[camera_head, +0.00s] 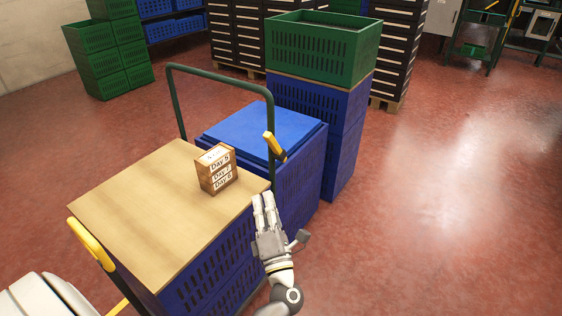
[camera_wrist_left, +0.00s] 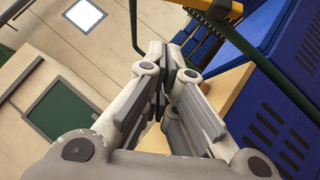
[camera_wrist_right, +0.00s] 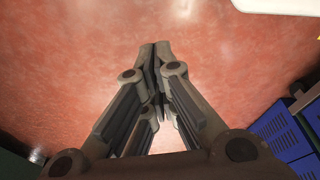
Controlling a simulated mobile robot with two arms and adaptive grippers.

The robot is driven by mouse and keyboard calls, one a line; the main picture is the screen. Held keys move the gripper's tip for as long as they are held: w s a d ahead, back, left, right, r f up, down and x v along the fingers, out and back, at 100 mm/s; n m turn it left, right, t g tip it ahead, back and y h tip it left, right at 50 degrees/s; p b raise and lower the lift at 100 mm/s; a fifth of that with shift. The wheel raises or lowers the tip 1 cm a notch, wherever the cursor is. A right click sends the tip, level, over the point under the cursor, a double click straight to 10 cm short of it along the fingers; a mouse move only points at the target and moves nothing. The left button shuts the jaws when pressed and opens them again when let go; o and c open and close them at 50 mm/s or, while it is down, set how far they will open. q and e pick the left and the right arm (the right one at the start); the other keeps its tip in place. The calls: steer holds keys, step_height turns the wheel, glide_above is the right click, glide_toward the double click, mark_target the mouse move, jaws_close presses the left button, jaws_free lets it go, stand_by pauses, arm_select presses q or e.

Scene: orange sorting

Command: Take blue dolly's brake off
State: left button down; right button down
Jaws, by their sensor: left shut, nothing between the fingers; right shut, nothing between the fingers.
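The dolly carries blue crates (camera_head: 230,275) with a wooden board (camera_head: 135,215) on top, and a dark green tubular handle frame (camera_head: 220,80) rises behind the board. A yellow lever with a black end (camera_head: 274,147) sits on the frame's right post; I take it for the brake lever. My left gripper (camera_head: 263,197) is shut and empty, fingers pointing up, below the lever and apart from it. In the left wrist view a yellow part (camera_wrist_left: 225,8) shows at the top, beyond the shut fingers. My right gripper (camera_wrist_right: 155,45) is shut and empty over the red floor, outside the head view.
A small box with day labels (camera_head: 216,170) stands on the board. A second yellow lever (camera_head: 90,243) is at the near left corner. Behind stand a blue-lidded crate (camera_head: 262,130) and blue crates topped by a green crate (camera_head: 325,50). The floor (camera_head: 450,200) to the right is clear.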

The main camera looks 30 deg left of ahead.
mark_target(276, 148)
arm_select(q)
steer(key=shift+a+r, duration=0.1)
